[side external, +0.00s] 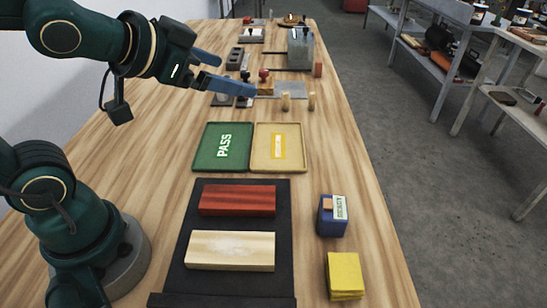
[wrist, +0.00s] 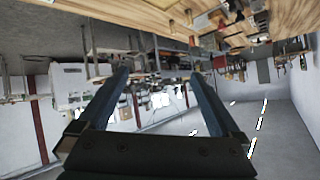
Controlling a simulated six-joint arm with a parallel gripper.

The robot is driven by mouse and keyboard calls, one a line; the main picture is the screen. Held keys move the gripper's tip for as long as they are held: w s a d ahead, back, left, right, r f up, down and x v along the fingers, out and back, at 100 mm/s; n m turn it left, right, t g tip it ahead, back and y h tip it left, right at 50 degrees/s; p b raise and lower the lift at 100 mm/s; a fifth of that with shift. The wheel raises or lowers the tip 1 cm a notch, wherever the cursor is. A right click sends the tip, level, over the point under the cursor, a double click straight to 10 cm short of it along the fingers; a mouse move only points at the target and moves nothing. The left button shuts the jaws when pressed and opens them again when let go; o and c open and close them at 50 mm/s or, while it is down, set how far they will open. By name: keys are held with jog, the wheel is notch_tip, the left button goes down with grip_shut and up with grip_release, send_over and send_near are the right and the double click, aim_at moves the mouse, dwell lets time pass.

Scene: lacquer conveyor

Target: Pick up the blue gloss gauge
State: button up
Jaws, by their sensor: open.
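A small blue box (side external: 332,216), which looks like the blue gloss gauge, stands on the wooden table to the right of the black conveyor. It has a white label and an orange patch on top. My gripper (side external: 237,76) is open and empty. It is raised above the table's far half, well away from the blue box and beyond the trays. In the wrist view, my gripper (wrist: 158,76) shows two spread fingers with only the room between them. I cannot make out the blue box in the wrist view.
A red panel (side external: 238,200) and a pale wood panel (side external: 230,250) lie on the black conveyor (side external: 282,270). Yellow pads (side external: 345,275) lie in front of the blue box. A green PASS tray (side external: 205,147) and a yellow tray (side external: 295,148) sit behind. Stamps and holders crowd the far table.

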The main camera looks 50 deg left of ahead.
jog(key=w+d+m+t+h, duration=0.2)
jog(key=w+d+m, duration=0.1)
jog(key=w, duration=0.3)
jog(key=m+g+h, duration=0.5)
jog(key=m+h, duration=0.2)
jog(key=h, duration=0.2)
send_over(323, 203)
jog(key=a, duration=0.4)
notch_tip(323, 203, down, 11)
jog(key=shift+g, duration=0.8)
jog(key=f, duration=0.2)
jog(key=s+f, duration=0.1)
jog(key=f, duration=0.1)
jog(key=s+f, duration=0.1)
jog(key=f, duration=0.1)
jog(key=shift+d+f, duration=0.15)
jog(key=shift+d, duration=0.25)
jog(key=shift+n, duration=0.3)
jog(key=shift+x, duration=2.5)
